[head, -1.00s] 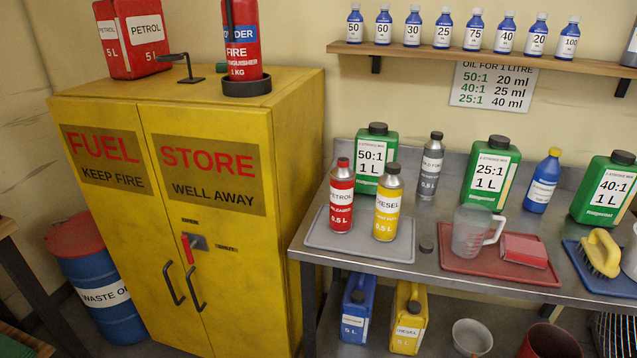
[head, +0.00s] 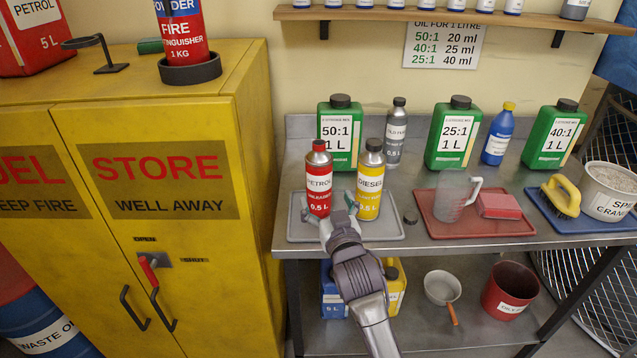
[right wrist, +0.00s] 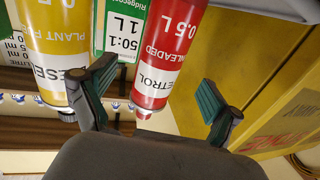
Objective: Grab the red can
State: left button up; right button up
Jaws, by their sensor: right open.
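The red can (head: 319,182), labelled petrol 0.5 L, stands upright on the grey tray (head: 415,231) on the bench. The yellow diesel can (head: 370,182) stands close to its right. My right gripper (head: 333,210) is open and empty in front of the red can's lower part. The right wrist view is upside down; there the red can (right wrist: 162,50) shows between the spread fingers (right wrist: 155,92), touching neither as far as I can tell. The yellow can (right wrist: 52,45) shows by the left finger in that view. My left gripper is out of view.
A green 50:1 jug (head: 341,132) and a grey bottle (head: 395,135) stand behind the cans. A red tray (head: 448,226) with a clear jug (head: 452,195) lies to the right. The yellow fuel cabinet (head: 215,290) rises close on the left.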

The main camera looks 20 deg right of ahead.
aim_at(322, 191)
jog(key=shift+w+a, duration=0.1)
jog(key=shift+w, duration=0.55)
jog(key=w+p, duration=0.1)
jog(key=w, duration=0.4)
jog(key=shift+d, duration=0.2)
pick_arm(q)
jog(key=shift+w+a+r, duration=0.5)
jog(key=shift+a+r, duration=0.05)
pick_arm(e)
jog(key=shift+c, duration=0.2)
jog(key=c, duration=1.3)
jog(key=shift+r, duration=0.15)
